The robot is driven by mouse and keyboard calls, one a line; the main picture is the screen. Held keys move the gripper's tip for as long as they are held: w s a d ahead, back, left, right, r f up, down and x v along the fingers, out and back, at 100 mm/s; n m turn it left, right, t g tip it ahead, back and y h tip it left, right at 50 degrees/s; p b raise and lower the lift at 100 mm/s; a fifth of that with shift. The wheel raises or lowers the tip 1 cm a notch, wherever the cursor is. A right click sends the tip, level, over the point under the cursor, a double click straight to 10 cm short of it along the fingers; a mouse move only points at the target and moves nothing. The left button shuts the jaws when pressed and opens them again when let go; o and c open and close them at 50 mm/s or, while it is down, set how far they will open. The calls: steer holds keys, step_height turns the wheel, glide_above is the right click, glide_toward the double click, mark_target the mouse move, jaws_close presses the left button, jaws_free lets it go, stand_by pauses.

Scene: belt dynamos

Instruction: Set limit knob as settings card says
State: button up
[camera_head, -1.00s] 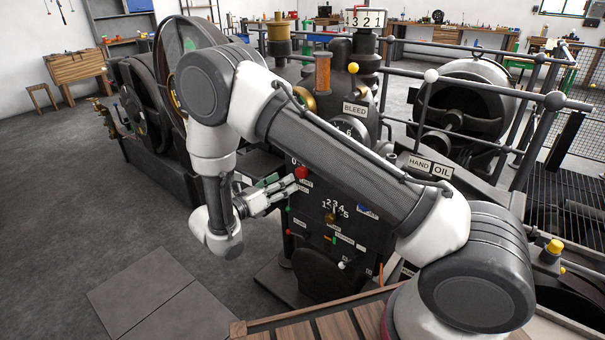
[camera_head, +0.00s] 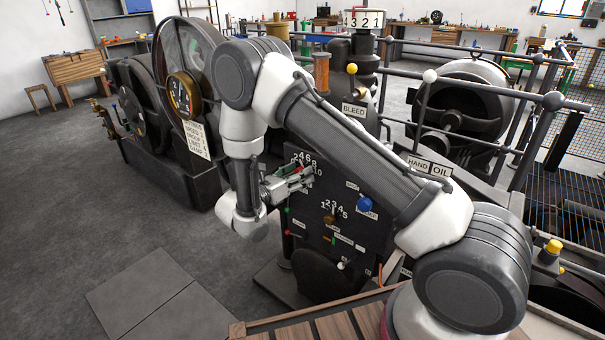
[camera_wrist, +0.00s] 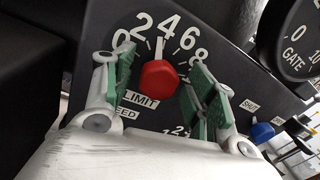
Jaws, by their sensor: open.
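The red limit knob (camera_wrist: 159,76) sits on the dark panel above the LIMIT label (camera_wrist: 140,100). Its white pointer stands near the 4, slightly to the 2 side. My gripper (camera_wrist: 161,61) is open, with a green-padded finger on each side of the knob; gaps show between pads and knob. In the head view my gripper (camera_head: 292,180) is at the panel's upper left and mostly covers the knob. The settings card (camera_head: 196,140) hangs below a round gauge on the left machine; its lines are too small to read surely.
A second dial marked GATE (camera_wrist: 298,40) is right of the knob. A blue knob (camera_head: 364,204) and a brass knob (camera_head: 330,218) are on the same panel (camera_head: 318,258). Railings and pipes stand to the right. The floor to the left is clear.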

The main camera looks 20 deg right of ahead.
steer(key=c, duration=1)
steer(key=shift+m, duration=0.9)
steer(key=o, duration=1)
steer(key=shift+d, duration=0.1)
steer(key=v, duration=1.2)
steer(key=shift+r, duration=0.1)
